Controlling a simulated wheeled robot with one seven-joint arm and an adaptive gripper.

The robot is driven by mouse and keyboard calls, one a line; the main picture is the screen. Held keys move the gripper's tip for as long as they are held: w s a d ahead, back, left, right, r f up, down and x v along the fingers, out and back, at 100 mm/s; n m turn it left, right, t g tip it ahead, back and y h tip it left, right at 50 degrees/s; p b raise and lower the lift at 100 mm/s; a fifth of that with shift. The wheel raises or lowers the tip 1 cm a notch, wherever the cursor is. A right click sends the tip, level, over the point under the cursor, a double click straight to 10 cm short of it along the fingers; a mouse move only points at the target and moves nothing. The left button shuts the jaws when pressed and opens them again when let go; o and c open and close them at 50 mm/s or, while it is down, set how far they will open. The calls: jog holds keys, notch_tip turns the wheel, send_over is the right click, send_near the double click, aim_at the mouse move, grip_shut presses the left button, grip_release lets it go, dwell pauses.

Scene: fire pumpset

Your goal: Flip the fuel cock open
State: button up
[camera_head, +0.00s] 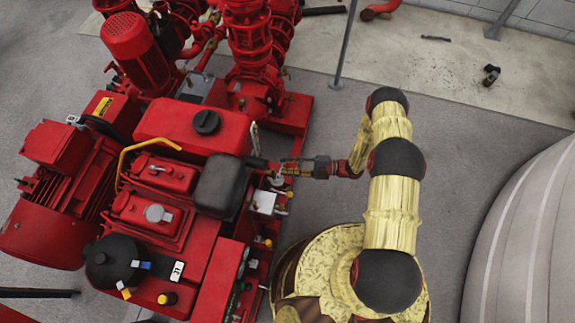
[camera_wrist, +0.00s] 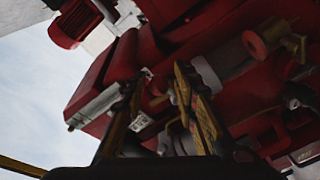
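The red pumpset's engine (camera_head: 195,127) fills the left and middle of the head view. My gripper (camera_head: 273,166) reaches in from the right, at the engine's right side near the dark box-shaped part. In the wrist view, my gripper (camera_wrist: 155,95) has its two yellow-edged fingers spread apart. A small pale part (camera_wrist: 141,121) shows between them, and nothing is clearly clamped. I cannot surely pick out the fuel cock; the area by the fingertips is dark and partly hidden by the fingers. Whether the fingers touch anything is unclear.
The dark box-shaped part (camera_head: 221,187) and the red tank with a black cap (camera_head: 206,122) stand close to my gripper. A brass-coloured fitting with a round red end (camera_wrist: 275,40) is at the wrist view's upper right. Grey floor (camera_head: 470,160) is clear right of my arm.

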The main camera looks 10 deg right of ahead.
jog(key=shift+r, duration=0.1)
jog(key=c, duration=0.6)
grip_shut()
